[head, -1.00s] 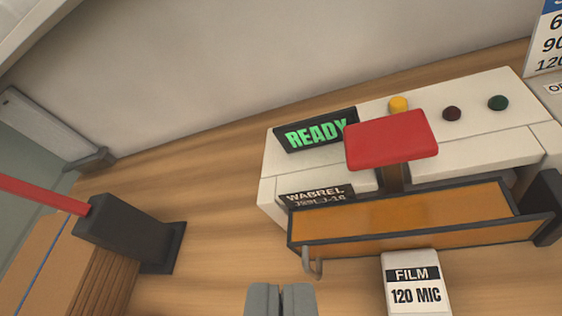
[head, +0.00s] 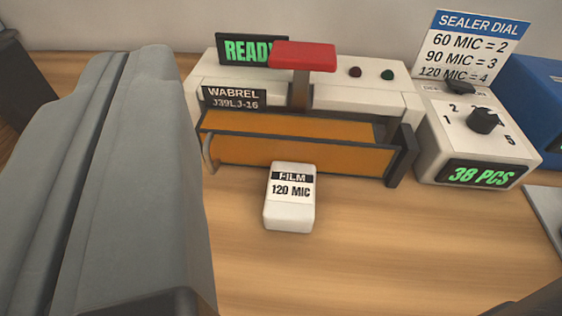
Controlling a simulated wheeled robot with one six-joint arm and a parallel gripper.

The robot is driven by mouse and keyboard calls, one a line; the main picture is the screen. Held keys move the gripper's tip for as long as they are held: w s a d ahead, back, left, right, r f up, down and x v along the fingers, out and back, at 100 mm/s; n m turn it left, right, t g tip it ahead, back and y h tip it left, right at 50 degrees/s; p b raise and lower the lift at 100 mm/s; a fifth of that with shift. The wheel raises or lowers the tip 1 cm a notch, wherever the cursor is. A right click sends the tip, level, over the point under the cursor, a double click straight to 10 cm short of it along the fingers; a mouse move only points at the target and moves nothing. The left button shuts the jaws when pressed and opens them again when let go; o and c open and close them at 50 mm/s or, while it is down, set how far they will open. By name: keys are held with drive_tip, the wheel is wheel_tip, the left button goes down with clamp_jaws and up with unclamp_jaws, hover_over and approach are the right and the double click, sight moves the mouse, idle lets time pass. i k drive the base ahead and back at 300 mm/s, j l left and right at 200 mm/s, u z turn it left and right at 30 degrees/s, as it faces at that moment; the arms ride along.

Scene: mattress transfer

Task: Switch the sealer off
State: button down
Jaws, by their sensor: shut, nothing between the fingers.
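The sealer (head: 415,108) is a white machine with a plate reading WABREL J39LJ-16. Its display (head: 238,50) glows green with READY, the last letter covered by the red handle (head: 303,56). An orange bed (head: 300,155) lies along its front. I cannot tell the switch's position. My gripper (head: 148,52) fills the left, shut and empty, apparently apart from the sealer.
A white film block (head: 290,212) labelled 120 MIC stands before the sealer. Dark red (head: 355,72) and green (head: 388,75) buttons sit on its top. A sealer dial sign (head: 470,45) and a blue object (head: 540,95) are at the right.

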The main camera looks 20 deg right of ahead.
sight(459, 87)
drive_tip(key=z, duration=1.3)
drive_tip(key=k+l, duration=0.1)
drive_tip(key=k, duration=0.2)
drive_tip(key=u, duration=0.05)
